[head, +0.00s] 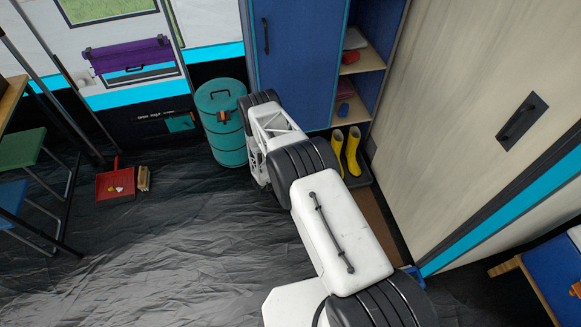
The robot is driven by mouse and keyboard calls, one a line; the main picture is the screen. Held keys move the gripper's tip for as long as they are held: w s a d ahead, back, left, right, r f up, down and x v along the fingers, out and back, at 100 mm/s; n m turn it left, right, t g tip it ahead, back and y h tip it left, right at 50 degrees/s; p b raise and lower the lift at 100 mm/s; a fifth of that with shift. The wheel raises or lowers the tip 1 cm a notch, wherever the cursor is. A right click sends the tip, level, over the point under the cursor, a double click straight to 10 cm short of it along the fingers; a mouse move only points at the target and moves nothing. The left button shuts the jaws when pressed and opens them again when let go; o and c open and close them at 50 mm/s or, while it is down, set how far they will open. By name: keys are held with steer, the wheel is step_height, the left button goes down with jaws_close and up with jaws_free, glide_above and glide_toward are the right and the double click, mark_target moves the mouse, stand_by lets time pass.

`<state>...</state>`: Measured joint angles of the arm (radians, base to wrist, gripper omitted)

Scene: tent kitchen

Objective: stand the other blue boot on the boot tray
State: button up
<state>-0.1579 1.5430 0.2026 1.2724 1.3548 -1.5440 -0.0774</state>
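Two yellow boots (353,151) stand upright side by side on a dark boot tray (361,179) at the foot of the open shelf. My arm covers the area left of and in front of the tray. No whole blue boot shows. A small bright blue thing (415,274) peeks out beside my arm at the lower right, too hidden to name. The far end of my arm, with my gripper (256,165), is over the floor just right of the teal barrel. The fingers cannot be made out, nor whether they hold anything.
A teal barrel (222,125) stands by the blue cabinet (296,60). A brown mat (381,218) lies along the pale wardrobe (468,115). A red dustpan (115,184) and a brush (143,178) are on the left. The dark floor (175,255) in the middle is clear.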

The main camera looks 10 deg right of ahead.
steer(key=shift+f, duration=0.1)
stand_by(0.3)
steer(key=o, duration=1.6)
steer(key=shift+c, duration=0.2)
steer(key=v, duration=1.2)
